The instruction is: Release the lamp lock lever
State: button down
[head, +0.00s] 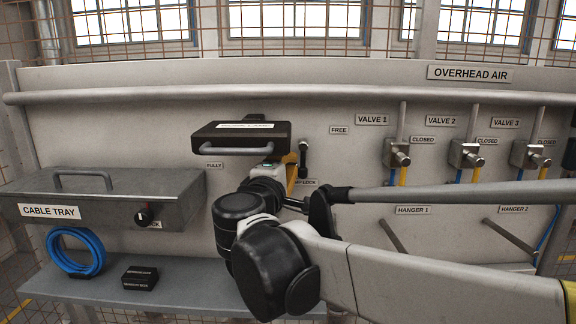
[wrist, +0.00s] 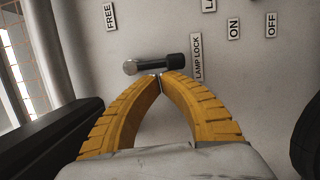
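The lamp lock lever (wrist: 150,66) is a short metal bar with a black grip, mounted on the grey panel. In the head view it shows as a dark upright piece (head: 303,157) just above the partly hidden LAMP LOCK label. It hangs about straight down, its black end towards that label (wrist: 196,58). My gripper (wrist: 160,80) has yellow ribbed fingers with tips drawn together, right beside the lever's middle. Nothing clear is held between them; whether the tips touch the lever I cannot tell. In the head view my gripper (head: 291,166) is partly hidden by my wrist.
A FREE label (head: 339,130) is right of the lever. A black lamp box with a handle (head: 240,137) juts out left of it. The cable tray (head: 110,190) is further left. Valves (head: 397,155) and hanger rods (head: 393,235) stick out at right.

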aim_at(305, 167)
jog(key=shift+d+f+n+b, duration=0.25)
jog(key=shift+n+b, duration=0.25)
jog(key=shift+n, duration=0.2)
jog(key=n+b, duration=0.1)
jog(key=n, duration=0.1)
jog(key=d+n+t+b, duration=0.1)
jog(key=n, duration=0.1)
jog(key=d+n+b, duration=0.1)
jog(key=n, duration=0.1)
jog(key=shift+s+d+f+n+t+y, duration=0.1)
jog(key=shift+d+f+n+t+y, duration=0.2)
jog(key=shift+n+t, duration=0.1)
jog(key=n, duration=0.2)
jog(key=d+n+y, duration=0.1)
jog(key=n, duration=0.1)
jog(key=d+n+t, duration=0.1)
jog(key=n, duration=0.1)
jog(key=shift+r+n+y+b, duration=0.3)
jog(key=shift+r+y+b, duration=0.05)
jog(key=shift+y, duration=0.05)
jog(key=n, duration=0.1)
jog(key=n+y, duration=0.1)
jog(key=d+r+n, duration=0.1)
jog(key=n, duration=0.1)
jog(key=shift+t+y, duration=0.3)
jog(key=shift+d+r, duration=0.1)
